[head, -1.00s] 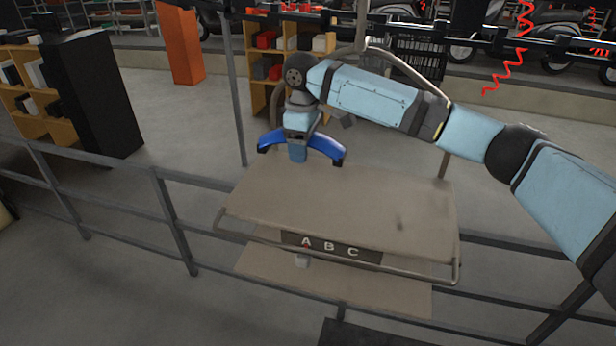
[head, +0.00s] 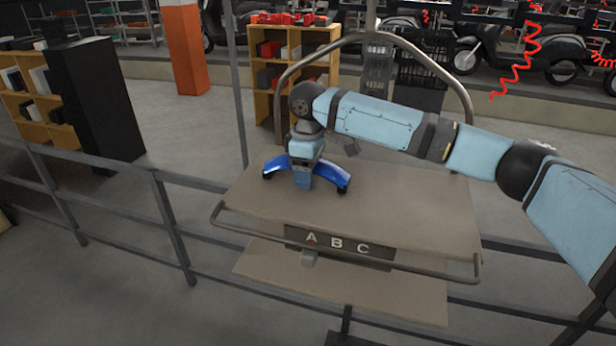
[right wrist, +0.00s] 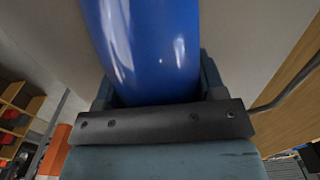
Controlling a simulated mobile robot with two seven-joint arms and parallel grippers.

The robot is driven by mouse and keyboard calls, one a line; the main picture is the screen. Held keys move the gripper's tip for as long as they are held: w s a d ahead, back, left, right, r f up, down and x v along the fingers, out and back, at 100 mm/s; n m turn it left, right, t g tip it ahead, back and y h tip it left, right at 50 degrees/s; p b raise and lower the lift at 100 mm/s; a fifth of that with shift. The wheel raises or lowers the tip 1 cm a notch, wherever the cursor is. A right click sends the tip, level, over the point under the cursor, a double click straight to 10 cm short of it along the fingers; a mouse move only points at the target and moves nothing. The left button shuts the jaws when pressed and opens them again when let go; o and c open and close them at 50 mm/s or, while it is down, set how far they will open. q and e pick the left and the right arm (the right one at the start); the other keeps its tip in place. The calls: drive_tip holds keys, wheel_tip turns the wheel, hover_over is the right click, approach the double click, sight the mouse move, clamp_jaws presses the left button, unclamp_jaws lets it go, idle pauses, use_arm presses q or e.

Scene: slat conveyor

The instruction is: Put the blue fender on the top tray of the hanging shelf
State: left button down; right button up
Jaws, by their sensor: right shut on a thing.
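The blue fender (head: 325,178) is a glossy curved piece at the left back part of the top tray (head: 400,205) of the hanging shelf. My right gripper (head: 303,183) is shut on the middle of the fender from above. The fender's two ends hang down on either side of the gripper, at or just above the tray; I cannot tell whether they touch it. In the right wrist view the fender (right wrist: 145,45) fills the space between the fingers. My left gripper is not in view.
The shelf's lower tray (head: 340,285) shows below the ABC sign (head: 338,245). A tubular hanger frame (head: 440,70) rises behind my right arm, and a front rail edges the top tray. Grey railings (head: 170,220) run beside the shelf. The top tray's right part is clear.

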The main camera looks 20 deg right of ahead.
drive_tip(key=shift+s, duration=0.1)
drive_tip(key=o, duration=1.1)
drive_tip(key=shift+r, duration=0.3)
wheel_tip(320, 180, up, 11)
drive_tip(key=shift+f+b, duration=0.2)
drive_tip(key=shift+b, duration=0.7)
drive_tip(key=shift+r, duration=0.55)
